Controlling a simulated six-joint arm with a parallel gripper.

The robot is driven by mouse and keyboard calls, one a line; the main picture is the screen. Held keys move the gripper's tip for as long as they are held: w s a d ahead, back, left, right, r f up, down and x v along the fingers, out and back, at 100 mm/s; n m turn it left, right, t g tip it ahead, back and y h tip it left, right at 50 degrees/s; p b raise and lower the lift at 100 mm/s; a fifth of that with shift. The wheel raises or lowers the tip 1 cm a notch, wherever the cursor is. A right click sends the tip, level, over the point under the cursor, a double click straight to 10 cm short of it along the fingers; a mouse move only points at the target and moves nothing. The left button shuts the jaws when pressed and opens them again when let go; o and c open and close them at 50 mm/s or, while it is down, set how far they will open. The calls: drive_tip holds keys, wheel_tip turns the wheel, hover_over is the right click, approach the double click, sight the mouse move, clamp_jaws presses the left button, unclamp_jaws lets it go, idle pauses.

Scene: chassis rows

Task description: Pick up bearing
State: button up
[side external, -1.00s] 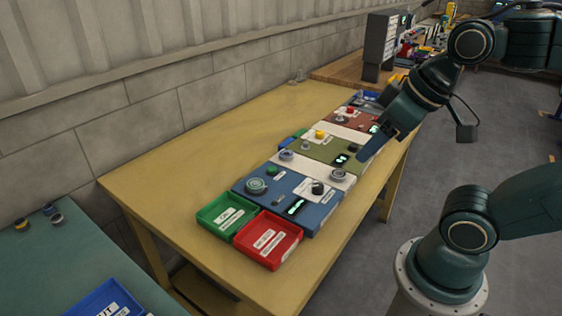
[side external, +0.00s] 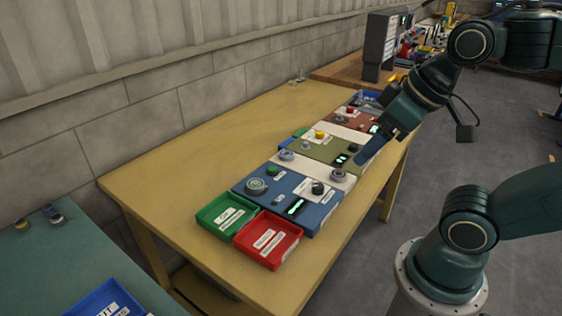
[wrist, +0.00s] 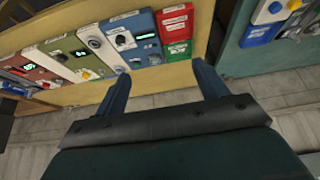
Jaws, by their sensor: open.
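Several ring-shaped parts that look like bearings are in the side view. A grey ring (side external: 338,175) and another bluish-grey ring (side external: 286,155) sit on the white strip, and a larger ring (side external: 257,186) sits on the blue panel. I cannot tell for sure which one is the bearing. In the wrist view one ring (wrist: 94,43) shows on the white strip. My gripper (side external: 364,156) hangs above the right edge of the panel row, close to the grey ring. In the wrist view its two fingers (wrist: 160,72) are apart with nothing between them.
A green tray (side external: 203,218) and a red tray (side external: 241,237) stand at the near end of the row. Blue (side external: 318,217), green (side external: 322,151) and red panels carry knobs and displays. The wooden table (side external: 160,170) is bare left of the row. A green bench (side external: 60,262) is at the left.

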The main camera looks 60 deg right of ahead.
drive_tip(key=w+d+m+g+y, duration=0.25)
drive_tip(key=w+m, duration=0.75)
drive_tip(key=w, duration=0.9)
drive_tip(key=w+d+f+m+g+y, duration=0.2)
drive_tip(key=w+d+f+m, duration=0.8)
drive_tip(key=w+f, duration=0.35)
approach(259, 189)
drive_tip(key=w, duration=0.1)
drive_tip(key=w+f, duration=0.1)
drive_tip(key=w, duration=0.1)
drive_tip(key=shift+d+f, duration=0.25)
drive_tip(key=shift+f, duration=0.05)
drive_tip(key=shift+a+f, duration=0.2)
drive_tip(key=shift+f, duration=0.25)
drive_tip(key=shift+f, duration=0.1)
